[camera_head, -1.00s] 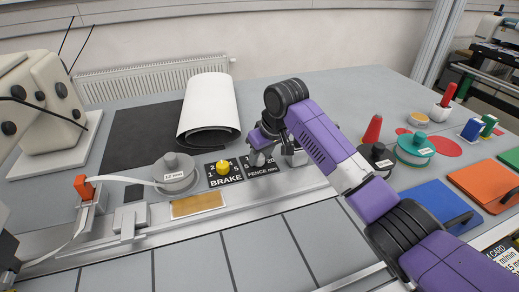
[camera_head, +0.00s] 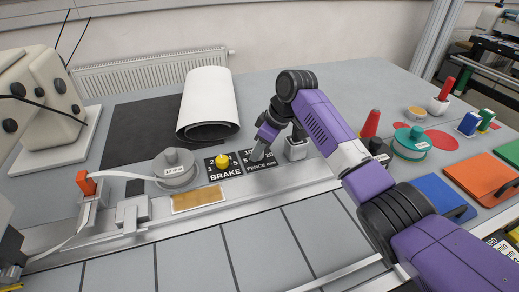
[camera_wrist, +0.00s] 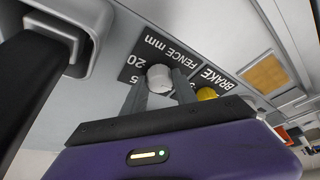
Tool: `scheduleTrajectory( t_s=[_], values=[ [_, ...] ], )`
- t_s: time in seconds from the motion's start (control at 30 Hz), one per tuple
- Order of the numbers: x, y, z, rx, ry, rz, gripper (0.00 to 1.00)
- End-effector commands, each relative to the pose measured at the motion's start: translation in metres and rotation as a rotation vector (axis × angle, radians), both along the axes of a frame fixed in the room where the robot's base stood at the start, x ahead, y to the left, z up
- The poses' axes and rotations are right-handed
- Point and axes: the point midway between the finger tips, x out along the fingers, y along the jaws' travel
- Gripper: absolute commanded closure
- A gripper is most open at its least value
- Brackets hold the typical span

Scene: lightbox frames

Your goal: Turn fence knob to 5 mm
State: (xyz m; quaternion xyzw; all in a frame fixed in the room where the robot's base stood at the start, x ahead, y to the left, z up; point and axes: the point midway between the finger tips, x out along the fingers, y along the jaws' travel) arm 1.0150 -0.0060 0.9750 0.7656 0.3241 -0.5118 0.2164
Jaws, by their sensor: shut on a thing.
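The fence knob (camera_wrist: 160,77) is a pale grey cap on a black dial plate (camera_wrist: 140,66) lettered FENCE mm, with 20 and 5 legible in the wrist view. My gripper (camera_wrist: 158,84) is shut on the knob, one finger on each side of it. In the head view my gripper (camera_head: 263,149) stands over the FENCE plate (camera_head: 262,168), where 10, 5 and 20 partly show. The fingers hide most of the knob there. I cannot tell which number its pointer faces.
The yellow BRAKE knob (camera_head: 221,160) sits just left of the FENCE plate; it also shows in the wrist view (camera_wrist: 206,94). A small metal block (camera_head: 296,149) stands close right of my gripper. A white roll (camera_head: 208,103) lies behind. The grey front panels (camera_head: 190,260) are clear.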

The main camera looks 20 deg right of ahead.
Motion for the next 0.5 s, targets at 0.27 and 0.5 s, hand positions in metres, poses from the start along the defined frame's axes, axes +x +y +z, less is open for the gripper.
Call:
scheduleTrajectory(
  t_s=[0.27,0.5],
  values=[
    [0.0002,0.0001,0.0005,0.0,-0.002,0.001,1.0],
    [0.0001,0.0001,0.0004,-0.001,-0.001,0.001,0.45]
  ],
)
